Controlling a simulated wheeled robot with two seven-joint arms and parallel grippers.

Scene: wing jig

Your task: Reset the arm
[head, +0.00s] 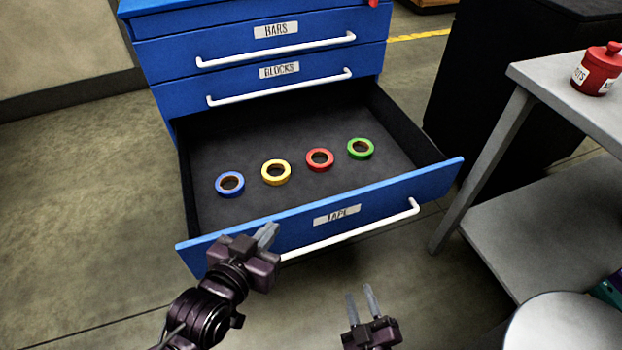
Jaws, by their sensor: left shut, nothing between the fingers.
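My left gripper (267,236) is shut and empty, in front of the open tape drawer (337,214). In the picture its fingertips overlap the drawer's front panel, left of the white handle's middle; I cannot tell whether they touch it. My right gripper (360,299) is lower and further right, in front of the drawer, with its two fingers apart and nothing between them. Inside the drawer lie a blue tape roll (230,184), a yellow roll (276,172), a red roll (320,160) and a green roll (361,148).
The blue cabinet's bars drawer (320,27) and blocks drawer (320,66) are closed above. A grey table (560,80) with a red pot (597,70) stands at the right. A dark cabinet (490,70) stands behind it. The floor at the left is clear.

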